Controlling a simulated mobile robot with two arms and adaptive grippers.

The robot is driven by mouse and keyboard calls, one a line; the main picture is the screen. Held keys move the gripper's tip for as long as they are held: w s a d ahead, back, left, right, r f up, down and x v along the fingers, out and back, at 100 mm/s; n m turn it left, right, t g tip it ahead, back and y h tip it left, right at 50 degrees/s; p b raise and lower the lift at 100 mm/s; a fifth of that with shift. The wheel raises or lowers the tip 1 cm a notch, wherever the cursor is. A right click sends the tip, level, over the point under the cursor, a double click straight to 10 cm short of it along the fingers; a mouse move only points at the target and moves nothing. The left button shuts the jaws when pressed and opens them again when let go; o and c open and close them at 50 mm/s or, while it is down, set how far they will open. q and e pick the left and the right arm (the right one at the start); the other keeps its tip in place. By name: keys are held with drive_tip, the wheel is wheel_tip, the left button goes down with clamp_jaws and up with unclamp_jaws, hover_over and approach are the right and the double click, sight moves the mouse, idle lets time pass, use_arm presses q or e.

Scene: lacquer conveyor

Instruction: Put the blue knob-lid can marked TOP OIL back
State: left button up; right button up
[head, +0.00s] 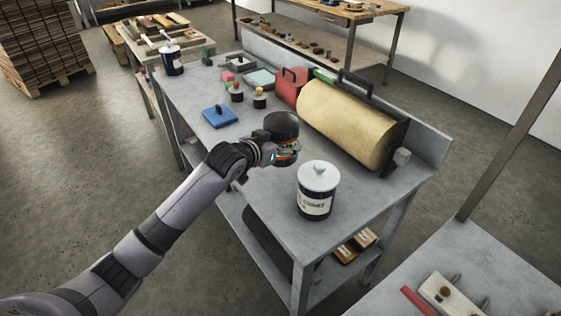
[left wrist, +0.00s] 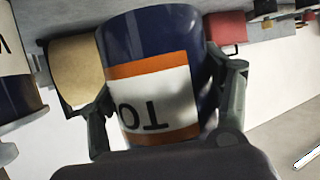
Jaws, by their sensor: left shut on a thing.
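The blue can (head: 281,125) is in my left gripper (head: 284,152), which is shut around its side. In the left wrist view, the can (left wrist: 152,45) fills the middle between the two fingers of the gripper (left wrist: 168,95). Its white label with orange bands shows the letters "TO" upside down; the rest of the label is hidden. In the head view the can is over the middle of the grey bench (head: 262,205), and I cannot tell whether it touches the top. Its knob is not clearly visible. My right gripper is not in view.
A dark can with a white knob lid (head: 318,190) stands at the bench's near end, close to my gripper. Another such can (head: 172,60) stands at the far left end. A tan roll (head: 345,122) lies along the back.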

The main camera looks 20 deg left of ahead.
use_arm(q)
drive_tip(key=shift+f, duration=3.35)
drive_tip(key=o, duration=1.6)
drive_tip(key=shift+f, duration=0.2)
drive_tip(key=shift+c, duration=0.2)
drive_tip(key=shift+r, duration=0.2)
drive_tip(key=shift+s+a, duration=0.1)
drive_tip(key=shift+s, duration=0.25)
drive_tip(key=v, duration=1.1)
drive_tip(key=shift+s+a+r, duration=0.1)
